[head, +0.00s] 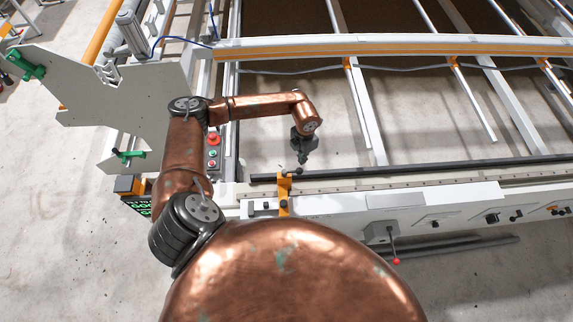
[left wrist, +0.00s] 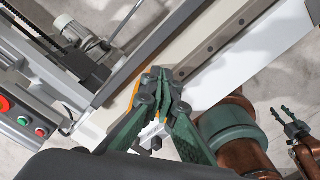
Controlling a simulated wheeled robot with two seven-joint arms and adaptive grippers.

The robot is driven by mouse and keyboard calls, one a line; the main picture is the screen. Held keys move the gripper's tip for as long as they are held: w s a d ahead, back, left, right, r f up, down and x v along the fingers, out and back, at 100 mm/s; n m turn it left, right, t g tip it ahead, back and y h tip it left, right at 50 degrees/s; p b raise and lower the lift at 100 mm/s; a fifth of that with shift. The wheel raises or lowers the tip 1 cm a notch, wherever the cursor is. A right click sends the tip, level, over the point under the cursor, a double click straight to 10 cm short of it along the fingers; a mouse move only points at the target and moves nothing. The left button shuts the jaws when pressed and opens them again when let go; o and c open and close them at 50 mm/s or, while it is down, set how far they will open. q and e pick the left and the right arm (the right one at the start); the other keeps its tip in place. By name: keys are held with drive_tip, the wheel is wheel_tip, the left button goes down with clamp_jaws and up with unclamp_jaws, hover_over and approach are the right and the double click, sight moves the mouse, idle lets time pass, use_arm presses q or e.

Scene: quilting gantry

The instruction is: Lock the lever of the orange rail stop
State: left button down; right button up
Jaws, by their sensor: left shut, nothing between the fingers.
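The orange rail stop (head: 284,190) sits on the front rail in the head view, upright, with a small dark lever (head: 295,171) near its top. My left gripper (head: 302,160) is shut and empty, just above and slightly right of the stop's top. In the left wrist view, my left gripper's fingertips (left wrist: 161,78) are together. An orange edge of the stop (left wrist: 134,92) shows behind them; the fingers hide most of the stop, and I cannot tell whether they touch the lever. My right gripper (left wrist: 281,116) shows small at the right of this view, its fingers apart.
The dark rod (head: 430,167) runs along the rail behind the stop. A control box with red and green buttons (head: 213,151) stands left. A red-knobbed lever (head: 396,261) hangs below the white front beam. Slats (head: 360,110) cross the frame behind.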

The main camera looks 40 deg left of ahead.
use_arm(q)
drive_tip(key=shift+w+a+r+p, duration=0.15)
drive_tip(key=shift+r+p, duration=0.2)
drive_tip(key=shift+r, duration=0.5)
drive_tip(key=shift+w+a+r+p, duration=0.1)
drive_tip(key=shift+r+p, duration=0.2)
drive_tip(key=shift+r, duration=0.5)
drive_tip(key=shift+w+a+r+p, duration=0.15)
drive_tip(key=shift+r+p, duration=0.2)
drive_tip(key=shift+r, duration=0.5)
drive_tip(key=shift+d+r, duration=0.1)
